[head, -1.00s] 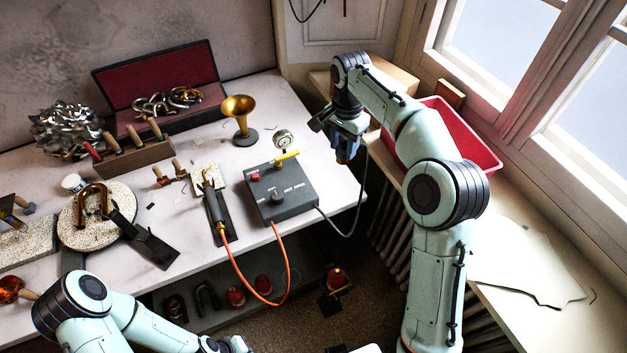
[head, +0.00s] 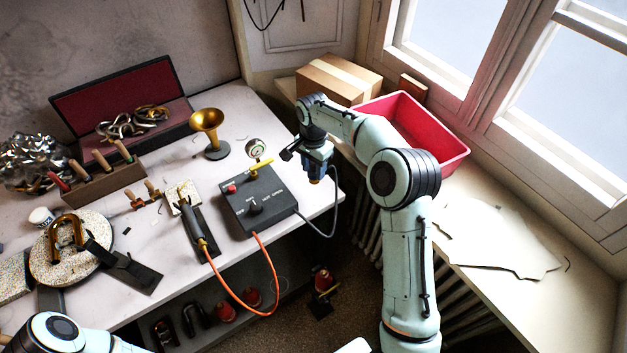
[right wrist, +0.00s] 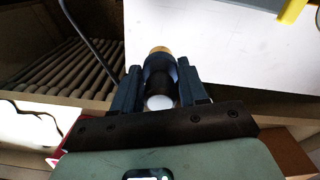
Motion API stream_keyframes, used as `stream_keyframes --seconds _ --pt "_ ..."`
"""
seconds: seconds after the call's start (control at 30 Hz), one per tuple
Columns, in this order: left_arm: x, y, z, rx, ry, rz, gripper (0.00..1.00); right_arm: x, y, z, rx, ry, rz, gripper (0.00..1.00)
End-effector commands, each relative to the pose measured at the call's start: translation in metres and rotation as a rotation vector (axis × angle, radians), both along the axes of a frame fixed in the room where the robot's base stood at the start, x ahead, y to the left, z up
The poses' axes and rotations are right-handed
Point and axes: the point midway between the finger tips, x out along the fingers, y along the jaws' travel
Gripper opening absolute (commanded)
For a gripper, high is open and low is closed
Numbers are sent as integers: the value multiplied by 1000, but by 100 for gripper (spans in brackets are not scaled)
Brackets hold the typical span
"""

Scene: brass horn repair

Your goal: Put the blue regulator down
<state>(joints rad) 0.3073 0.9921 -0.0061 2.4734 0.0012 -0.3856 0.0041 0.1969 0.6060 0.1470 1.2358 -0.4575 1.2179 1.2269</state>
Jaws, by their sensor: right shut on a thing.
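My right gripper (head: 316,173) is in the air by the right end of the workbench (head: 312,209), near its edge. It is shut on the blue regulator (right wrist: 160,68). In the right wrist view the regulator shows between the two fingers as a dark body with a brass-coloured end and a pale round part. In the head view the gripper hides most of it. A grey hose (head: 334,207) runs from the dark control box (head: 262,207) up towards the gripper. My left arm shows at the bottom left; its gripper is outside the picture.
The control box with a gauge (head: 256,147) and yellow handle stands left of the gripper. A brass horn (head: 207,121) stands behind it. A red bin (head: 440,158) and a cardboard box (head: 338,80) sit on the sill behind my right arm.

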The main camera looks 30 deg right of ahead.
Motion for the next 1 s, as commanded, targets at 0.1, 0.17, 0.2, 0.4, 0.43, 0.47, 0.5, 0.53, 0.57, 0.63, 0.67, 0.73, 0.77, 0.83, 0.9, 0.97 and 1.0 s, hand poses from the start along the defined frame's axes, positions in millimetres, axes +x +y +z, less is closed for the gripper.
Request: stream_keyframes --seconds 0.1,0.17,0.2,0.4,0.43,0.47,0.5,0.53,0.57,0.63,0.67,0.73,0.77,0.83,0.9,0.97,1.0 --pt "-1 0 -1 0 0 0 0 0 0 -11 -1 2 1 0" --pt "-2 0 -2 1 1 0 0 0 0 -22 0 3 1 0" --pt "-3 0 -3 0 2 0 0 -1 0 -30 0 4 1 0" --pt "-4 0 -5 1 5 0 0 0 0 -55 0 0 1 0" --pt "-5 0 -5 1 5 0 0 0 0 -57 0 0 1 0" --pt "-5 0 -5 1 5 0 0 1 0 -57 0 -1 1 0" --pt "-4 0 -5 1 5 0 0 1 0 -57 -1 -1 0 0" --pt "-4 0 -5 0 4 0 0 1 0 -57 0 -2 0 0" --pt "-4 0 -4 0 4 0 0 1 0 -57 0 -2 0 0" --pt "-4 0 -4 0 4 0 0 1 0 -57 0 -2 1 0" --pt "-4 0 -4 0 4 0 0 1 0 -57 0 -2 1 0" --pt "-4 0 -5 1 5 0 0 1 0 -57 -1 -1 1 0" --pt "-5 0 -5 1 5 0 0 1 0 -58 -1 -1 1 0" --pt "-6 0 -6 0 6 0 0 1 0 -61 -1 -1 1 0" --pt "-5 0 -6 0 6 0 0 1 0 -61 -1 0 1 62" --pt "-5 0 -5 0 6 0 0 1 0 -61 -1 0 1 68" --pt "-5 0 -5 0 6 0 0 1 0 -61 -1 0 1 68"
